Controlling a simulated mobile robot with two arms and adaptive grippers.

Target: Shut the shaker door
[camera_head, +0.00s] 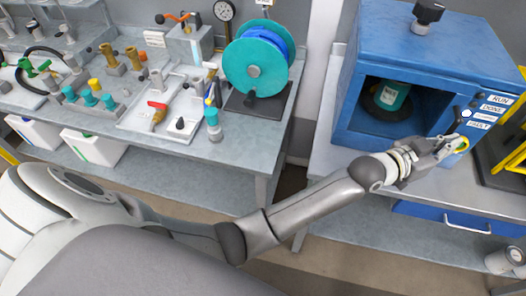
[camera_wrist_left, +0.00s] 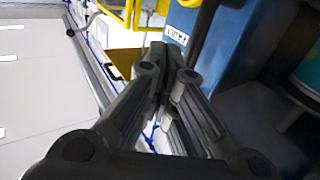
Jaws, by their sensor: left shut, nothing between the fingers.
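The blue shaker cabinet (camera_head: 440,50) stands on the right bench with its front opening uncovered. Inside sits a dark can with a teal label (camera_head: 391,96); its teal side also shows at the right edge of the left wrist view (camera_wrist_left: 310,68). I cannot make out the door for certain. My left gripper (camera_head: 456,142) is shut and empty, in front of the cabinet's lower right corner, by the labelled panel (camera_head: 490,108) and a yellow ring. In the left wrist view its fingertips (camera_wrist_left: 168,62) meet near the blue cabinet side (camera_wrist_left: 234,50). My right gripper is out of view.
A blue panel with a silver handle (camera_head: 468,226) is below the bench top. A yellow frame (camera_head: 505,150) stands at the right. The left bench (camera_head: 235,150) holds a teal reel (camera_head: 253,72), fittings and valves. A floor gap separates the benches.

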